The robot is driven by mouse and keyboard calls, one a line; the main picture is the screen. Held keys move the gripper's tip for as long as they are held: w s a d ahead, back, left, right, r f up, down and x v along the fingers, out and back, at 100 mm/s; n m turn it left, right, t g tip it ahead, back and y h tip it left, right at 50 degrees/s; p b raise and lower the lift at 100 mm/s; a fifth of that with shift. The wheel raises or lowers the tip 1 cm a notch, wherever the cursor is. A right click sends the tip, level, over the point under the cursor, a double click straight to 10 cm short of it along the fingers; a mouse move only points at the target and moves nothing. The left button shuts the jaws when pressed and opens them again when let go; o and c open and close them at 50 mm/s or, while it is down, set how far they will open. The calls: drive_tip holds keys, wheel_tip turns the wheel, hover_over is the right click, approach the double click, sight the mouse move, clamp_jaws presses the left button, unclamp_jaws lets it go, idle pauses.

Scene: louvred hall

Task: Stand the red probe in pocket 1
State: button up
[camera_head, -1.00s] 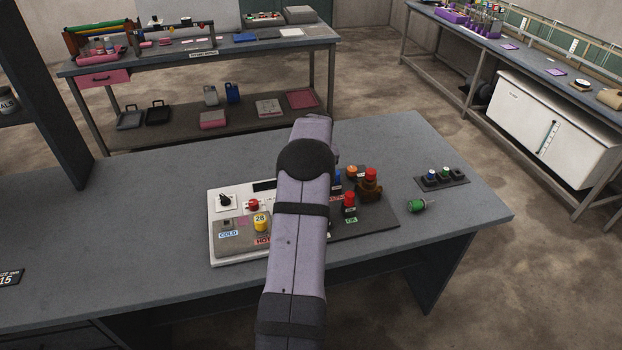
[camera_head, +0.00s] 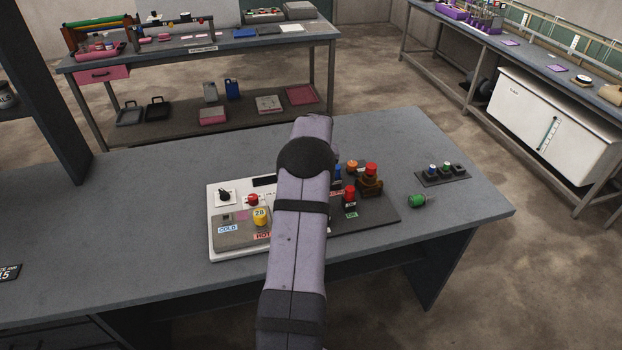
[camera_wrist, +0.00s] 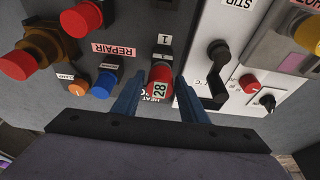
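In the wrist view, a red piece (camera_wrist: 160,74) stands between and just beyond my fingertips. A strip of panel shows on each side of it, and a "28" tag lies just below. I cannot tell whether it is the red probe. My gripper (camera_wrist: 161,82) is open, its two blue fingers pointing at the black panel. A small dark block (camera_wrist: 164,17) lies beyond a label reading "1"; whether it is an open pocket is unclear. A larger red cap (camera_wrist: 82,17) is to the left. In the head view, my arm hides the gripper and this part of the panel.
A brown holder with a red cap (camera_head: 371,170) stands at the panel's right. The white board (camera_head: 213,236) carries knobs and a yellow cylinder (camera_head: 260,217). The bench's left is mostly clear.

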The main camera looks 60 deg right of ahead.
drive_tip(key=shift+o, duration=0.7)
drive_tip(key=shift+w+d+p+v, duration=0.1)
drive_tip(key=shift+p+v, duration=0.65)
drive_tip(key=shift+v, duration=0.5)
drive_tip(key=shift+w+d+p+v, duration=0.1)
drive_tip(key=shift+p+v, duration=0.65)
drive_tip(key=shift+v, duration=0.5)
drive_tip(key=shift+r, duration=0.2)
